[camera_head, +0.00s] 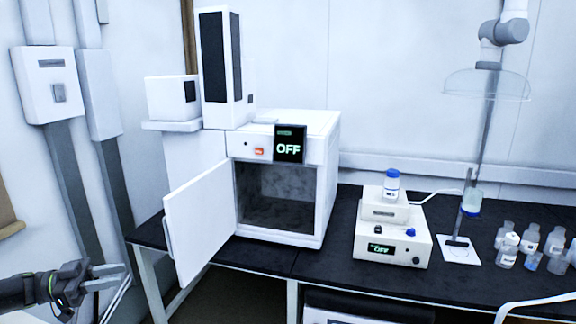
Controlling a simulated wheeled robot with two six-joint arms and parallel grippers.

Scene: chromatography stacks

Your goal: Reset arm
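My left gripper (122,275) is at the lower left, in front of the black bench's left end and left of the open white door (200,220). Its two grey fingers are apart, and I see nothing between them. It appears clear of the door and the bench. My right gripper is not in view.
A white chromatography oven (325,170) stands with its door swung open and its display (289,145) reading OFF. Right of it are a small white device (392,240) bearing a blue-capped bottle (391,184), a stand (459,250) and several small bottles (529,240). A clear hood (487,84) hangs above.

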